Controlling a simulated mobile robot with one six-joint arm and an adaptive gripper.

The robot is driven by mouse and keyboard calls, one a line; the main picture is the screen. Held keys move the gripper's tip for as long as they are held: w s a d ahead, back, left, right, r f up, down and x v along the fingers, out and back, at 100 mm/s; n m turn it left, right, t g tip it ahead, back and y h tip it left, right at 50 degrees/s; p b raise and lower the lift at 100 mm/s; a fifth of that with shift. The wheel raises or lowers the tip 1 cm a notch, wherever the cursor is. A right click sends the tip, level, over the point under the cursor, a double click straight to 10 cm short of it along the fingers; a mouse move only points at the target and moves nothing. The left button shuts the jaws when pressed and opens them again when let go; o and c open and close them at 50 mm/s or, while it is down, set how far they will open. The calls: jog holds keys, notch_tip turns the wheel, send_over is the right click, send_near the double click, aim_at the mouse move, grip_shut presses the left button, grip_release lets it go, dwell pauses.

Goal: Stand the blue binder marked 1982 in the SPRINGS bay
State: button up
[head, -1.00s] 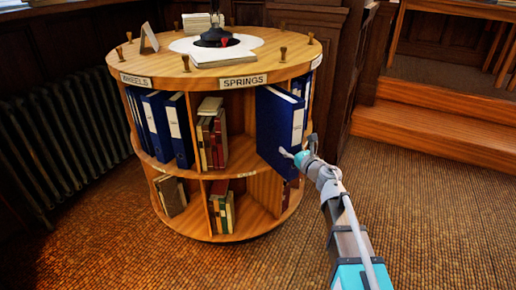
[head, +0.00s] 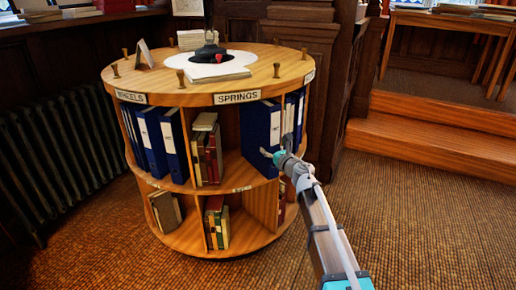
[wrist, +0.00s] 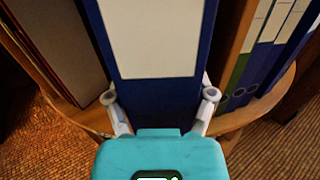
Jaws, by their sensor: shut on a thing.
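A blue binder (head: 259,128) with a pale spine label stands upright at the right side of the upper bay under the SPRINGS sign (head: 237,97). It is at least partly inside; whether its base rests on the shelf I cannot tell. No year is readable on the label. My gripper (head: 277,158) is shut on the binder low on its spine. In the wrist view the two fingers (wrist: 160,97) grip either side of the blue spine (wrist: 158,92). The back of the binder is hidden.
Books (head: 207,150) stand left of the binder, with a gap between. More blue binders (head: 294,112) stand in the bay to the right, behind a divider, and under WHEELS (head: 150,140). The round wooden stand (head: 190,92) has pegs around its top. A radiator is at left.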

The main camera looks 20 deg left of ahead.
jog(key=x, duration=0.7)
jog(key=shift+w+a+f, duration=0.1)
jog(key=shift+w+a, duration=0.1)
jog(key=shift+a, duration=0.1)
jog(key=shift+f, duration=0.15)
jog(key=shift+f+b, duration=1.6)
jog(key=shift+b, duration=0.2)
jog(key=o, duration=1.3)
jog(key=shift+c, duration=0.2)
jog(key=shift+s+d, duration=0.1)
